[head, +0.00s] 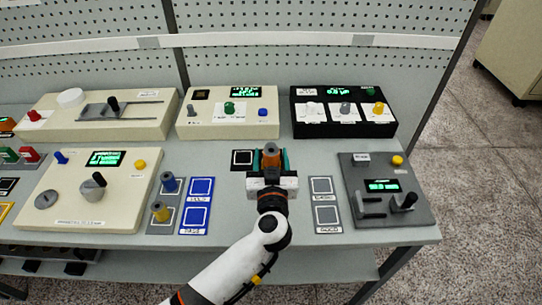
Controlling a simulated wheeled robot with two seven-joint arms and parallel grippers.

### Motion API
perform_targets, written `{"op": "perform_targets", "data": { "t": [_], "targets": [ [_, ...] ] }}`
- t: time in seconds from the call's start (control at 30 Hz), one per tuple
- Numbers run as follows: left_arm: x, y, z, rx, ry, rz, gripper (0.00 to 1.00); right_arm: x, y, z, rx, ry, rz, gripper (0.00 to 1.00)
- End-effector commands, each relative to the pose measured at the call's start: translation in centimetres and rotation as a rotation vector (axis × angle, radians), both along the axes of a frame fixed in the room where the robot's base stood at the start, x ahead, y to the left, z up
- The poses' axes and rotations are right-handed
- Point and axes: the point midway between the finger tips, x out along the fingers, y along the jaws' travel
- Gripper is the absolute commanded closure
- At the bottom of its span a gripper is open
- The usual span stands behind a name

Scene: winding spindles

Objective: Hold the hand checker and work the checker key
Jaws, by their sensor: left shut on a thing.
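My left gripper (269,162) reaches in over the middle of the bench, its teal fingers shut on a small orange-brown thing. This held thing, likely the hand checker (270,150), shows its top between the fingers; its lower part is hidden by the gripper. I cannot make out a checker key for certain. A black square pad with a white outline (242,158) lies just left of the fingers. My right gripper is not in view.
Cream consoles (248,130) and a black console (340,129) stand behind. A dark grey panel with a lever (421,217) is at right. Blue HOLD and PAGE pads (201,188) lie left of my gripper, grey pads (322,186) right. Bare bench surface shows between them.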

Motion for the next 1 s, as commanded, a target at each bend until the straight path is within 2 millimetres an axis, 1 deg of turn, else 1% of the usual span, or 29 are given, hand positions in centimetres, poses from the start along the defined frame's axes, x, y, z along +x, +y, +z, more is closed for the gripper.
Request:
{"op": "perform_targets", "data": {
  "t": [0.03,0.1,0.8,1.0],
  "targets": [
    [0.0,0.0,-0.6,0.0,0.0,0.0,0.76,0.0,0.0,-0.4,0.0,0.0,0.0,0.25],
    [0.0,0.0,-1.2,0.0,0.0,0.0,0.76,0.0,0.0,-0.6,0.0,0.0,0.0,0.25],
    [0.0,0.0,-6.8,0.0,-0.001,0.0,0.76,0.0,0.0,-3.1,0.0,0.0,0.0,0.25],
    [0.0,-0.1,-7.6,-0.001,-0.001,-0.001,0.76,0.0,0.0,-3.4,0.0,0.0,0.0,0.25]
  ]
}}
